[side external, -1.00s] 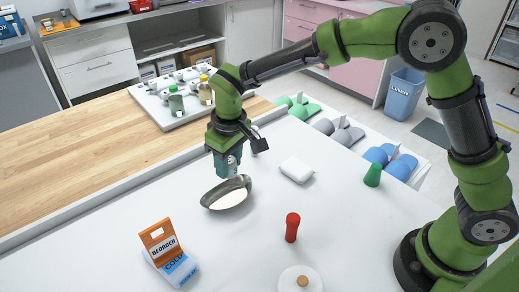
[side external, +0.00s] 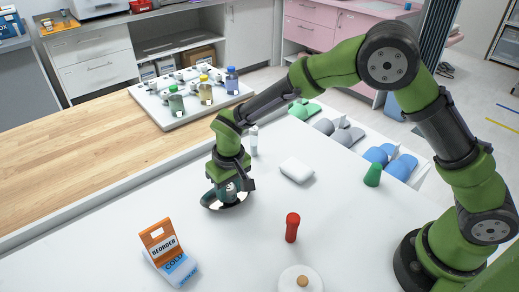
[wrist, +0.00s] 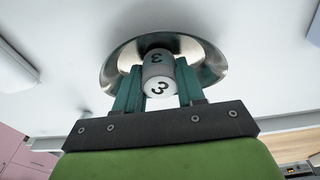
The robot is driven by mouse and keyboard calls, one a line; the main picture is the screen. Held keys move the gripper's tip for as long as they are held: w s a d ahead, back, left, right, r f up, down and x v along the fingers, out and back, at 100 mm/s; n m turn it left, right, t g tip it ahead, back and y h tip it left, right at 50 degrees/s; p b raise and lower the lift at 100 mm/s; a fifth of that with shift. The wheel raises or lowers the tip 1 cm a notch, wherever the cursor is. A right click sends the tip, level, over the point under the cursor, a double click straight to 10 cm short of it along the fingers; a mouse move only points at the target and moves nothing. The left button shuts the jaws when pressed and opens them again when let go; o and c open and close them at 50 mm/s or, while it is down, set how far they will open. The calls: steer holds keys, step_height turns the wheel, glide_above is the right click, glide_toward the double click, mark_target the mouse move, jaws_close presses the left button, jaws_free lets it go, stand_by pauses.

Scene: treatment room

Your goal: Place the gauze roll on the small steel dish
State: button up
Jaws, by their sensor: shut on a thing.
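The gauze roll (wrist: 158,76), a pale cylinder marked with a 3, is between my gripper's teal fingers (wrist: 158,90) in the wrist view. My gripper (side external: 230,190) is shut on it. The small steel dish (wrist: 118,66), shallow and shiny, lies behind the roll in the wrist view. In the side view my gripper is down at the dish (side external: 208,203) and covers much of it. I cannot tell whether the roll touches the dish's bottom.
A white block (side external: 297,170) lies right of the dish, and a white tube (side external: 253,141) stands behind. A red pillar (side external: 292,228), a green cone (side external: 372,175), a white disc (side external: 290,285) and a reorder card (side external: 158,240) stand around. A tray (side external: 183,122) of bottles is farther back.

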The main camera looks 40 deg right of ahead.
mark_target(232, 190)
steer(key=shift+f, duration=0.2)
steer(key=o, duration=1)
steer(key=s+d+r+m+t+y, duration=0.1)
steer(key=s+d+r, duration=0.15)
steer(key=r, duration=0.65)
steer(key=s+d+r, duration=0.2)
steer(key=d+r, duration=0.1)
steer(key=r, duration=0.6)
steer(key=shift+s+d+r+m+t+y, duration=0.15)
steer(key=shift+s+d+r+m+t, duration=0.55)
steer(key=shift+s+d, duration=1.7)
steer(key=shift+s+d+r+m+t+y, duration=0.3)
steer(key=shift+s+d+r+t, duration=1)
steer(key=shift+s, duration=1.85)
steer(key=shift+s+d+r+m+t+y, duration=0.1)
steer(key=shift+s+d+r+m+t, duration=0.4)
steer(key=shift+s+d, duration=2.1)
